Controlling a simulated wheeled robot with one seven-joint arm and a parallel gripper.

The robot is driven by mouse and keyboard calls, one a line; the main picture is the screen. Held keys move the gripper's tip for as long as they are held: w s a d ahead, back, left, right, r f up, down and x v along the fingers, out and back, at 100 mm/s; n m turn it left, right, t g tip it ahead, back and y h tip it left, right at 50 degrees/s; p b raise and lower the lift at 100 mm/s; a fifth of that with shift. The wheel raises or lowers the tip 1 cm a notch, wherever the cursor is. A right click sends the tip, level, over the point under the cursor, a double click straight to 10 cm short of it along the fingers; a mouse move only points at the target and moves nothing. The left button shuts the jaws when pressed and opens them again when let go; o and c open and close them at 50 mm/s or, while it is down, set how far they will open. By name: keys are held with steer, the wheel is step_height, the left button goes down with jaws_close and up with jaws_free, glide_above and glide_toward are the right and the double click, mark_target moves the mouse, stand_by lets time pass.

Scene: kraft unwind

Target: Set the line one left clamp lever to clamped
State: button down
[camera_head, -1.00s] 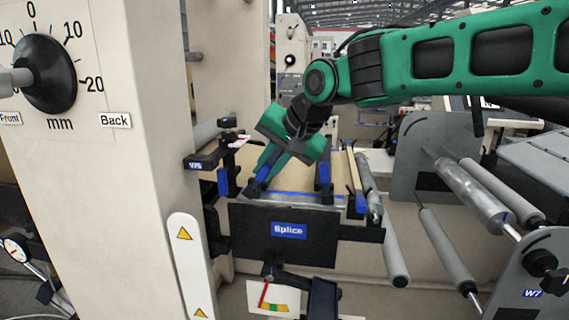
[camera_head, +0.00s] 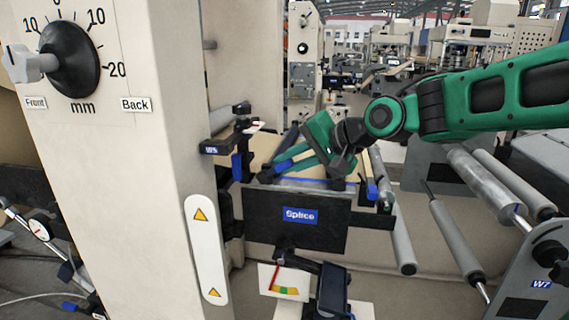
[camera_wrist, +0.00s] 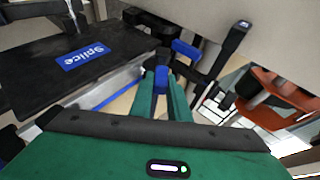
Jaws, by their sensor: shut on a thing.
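The splice table has a dark front plate with a blue Splice label (camera_head: 300,215); it also shows in the wrist view (camera_wrist: 84,56). My green gripper (camera_head: 268,174) reaches down-left over the table's left part. Its fingers (camera_wrist: 161,92) are close together, shut on a blue-gripped clamp lever (camera_wrist: 161,75). The fingers hide most of that lever, and no label on it is readable. Another blue handle (camera_wrist: 186,49) is just beyond the fingertips, apart from them.
A blue handle (camera_head: 237,166) hangs at the left by the W5 bracket (camera_head: 212,149). Another blue-ended bar (camera_head: 372,190) is at the table's right. The cream machine column (camera_head: 150,170) stands close on the left. Grey rollers (camera_head: 455,238) are on the right.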

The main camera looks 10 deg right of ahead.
steer(key=c, duration=1.7)
jaws_free()
steer(key=shift+d+f, duration=0.1)
steer(key=v, duration=1)
steer(key=shift+s+d+r, duration=0.15)
steer(key=shift+d+r, duration=0.1)
steer(key=shift+c, duration=0.5)
